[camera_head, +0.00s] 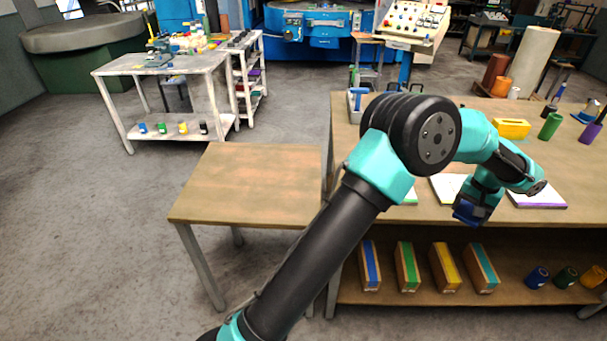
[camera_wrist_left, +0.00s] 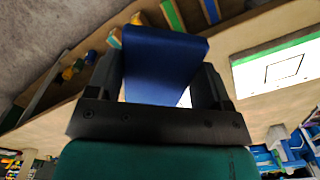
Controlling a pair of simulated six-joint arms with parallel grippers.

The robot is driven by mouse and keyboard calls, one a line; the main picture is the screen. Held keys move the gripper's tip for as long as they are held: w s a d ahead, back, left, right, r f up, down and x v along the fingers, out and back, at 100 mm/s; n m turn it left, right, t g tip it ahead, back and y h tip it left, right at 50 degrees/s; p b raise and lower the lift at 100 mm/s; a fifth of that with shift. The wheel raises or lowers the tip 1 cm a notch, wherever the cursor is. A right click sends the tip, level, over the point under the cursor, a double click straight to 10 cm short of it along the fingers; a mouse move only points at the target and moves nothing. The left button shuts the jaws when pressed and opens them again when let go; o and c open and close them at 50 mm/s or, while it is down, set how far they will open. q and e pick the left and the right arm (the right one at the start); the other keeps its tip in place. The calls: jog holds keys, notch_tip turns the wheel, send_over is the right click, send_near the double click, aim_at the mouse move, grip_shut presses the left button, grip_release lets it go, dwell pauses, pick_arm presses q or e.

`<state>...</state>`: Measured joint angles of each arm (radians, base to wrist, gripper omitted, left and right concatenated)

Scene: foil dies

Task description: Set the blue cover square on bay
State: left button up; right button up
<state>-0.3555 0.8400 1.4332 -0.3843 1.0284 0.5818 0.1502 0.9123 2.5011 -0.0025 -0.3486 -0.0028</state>
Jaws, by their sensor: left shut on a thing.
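My left gripper (camera_head: 474,205) is shut on the blue cover (camera_head: 466,212), a small dark blue block, and holds it near the front edge of the long wooden bench. In the left wrist view the blue cover (camera_wrist_left: 165,62) sits between the two black fingers of the gripper (camera_wrist_left: 160,88). A white board with a green edge and a thin black outlined square (camera_wrist_left: 285,70) lies to the right in that view, apart from the cover. In the head view white boards (camera_head: 448,187) lie on the bench, partly hidden by my arm. My right gripper is not in view.
The long bench (camera_head: 350,185) carries a yellow block (camera_head: 511,128), a green cup (camera_head: 551,126) and a purple-edged board (camera_head: 538,197). Several boxes with coloured stripes (camera_head: 409,266) stand on its lower shelf. The smaller table (camera_head: 250,185) at the left is bare.

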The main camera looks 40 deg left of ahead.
aim_at(259, 189)
pick_arm(q)
jog(key=shift+a, duration=0.15)
